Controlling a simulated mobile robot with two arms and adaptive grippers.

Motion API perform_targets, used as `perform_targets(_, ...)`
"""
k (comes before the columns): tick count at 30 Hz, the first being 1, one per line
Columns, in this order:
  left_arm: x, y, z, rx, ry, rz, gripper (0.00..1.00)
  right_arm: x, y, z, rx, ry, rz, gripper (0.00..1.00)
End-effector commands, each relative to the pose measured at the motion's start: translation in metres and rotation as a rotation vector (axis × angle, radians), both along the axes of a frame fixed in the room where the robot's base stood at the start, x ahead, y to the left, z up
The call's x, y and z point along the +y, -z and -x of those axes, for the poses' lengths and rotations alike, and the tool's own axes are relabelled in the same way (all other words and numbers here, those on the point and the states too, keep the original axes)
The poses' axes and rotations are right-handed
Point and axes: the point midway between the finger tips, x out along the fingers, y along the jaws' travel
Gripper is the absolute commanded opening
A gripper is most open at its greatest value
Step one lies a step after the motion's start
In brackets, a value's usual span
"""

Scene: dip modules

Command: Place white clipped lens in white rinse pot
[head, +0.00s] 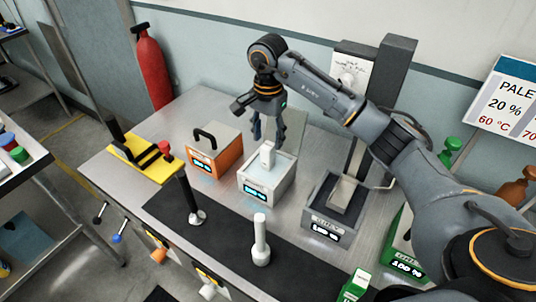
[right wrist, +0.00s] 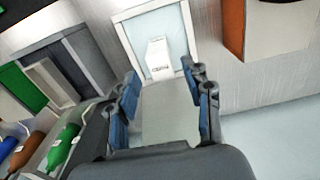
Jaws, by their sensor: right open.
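A white clip (head: 268,154) stands upright in the white rinse pot (head: 264,187), with its top above the rim. It also shows in the right wrist view (right wrist: 158,58), inside the pot's pale square opening. Any lens at its lower end is hidden. My right gripper (head: 268,130) is open and empty, above and behind the pot. Its fingers point down and appear apart from the clip. Another white upright piece (head: 261,240) with a wider round foot stands on the dark mat. My left gripper is not in view.
An orange pot (head: 214,158) with a black handle is left of the white pot, and a dark pot (head: 326,215) is right. A black clip (head: 188,195) stands on the dark mat (head: 225,238). A yellow base (head: 150,167) lies left. Green bottles stand at right.

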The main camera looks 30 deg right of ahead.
Motion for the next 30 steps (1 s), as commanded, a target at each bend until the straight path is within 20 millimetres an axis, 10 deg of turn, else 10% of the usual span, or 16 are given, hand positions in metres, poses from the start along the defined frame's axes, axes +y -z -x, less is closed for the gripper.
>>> perform_targets(9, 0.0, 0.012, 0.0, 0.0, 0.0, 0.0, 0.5, 0.0, -0.037, 0.0, 0.0, 0.0, 0.0, 0.5)
perform_targets(30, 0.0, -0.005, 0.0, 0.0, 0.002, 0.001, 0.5, 0.0, -0.057, 0.0, 0.0, -0.001, 0.0, 0.5)
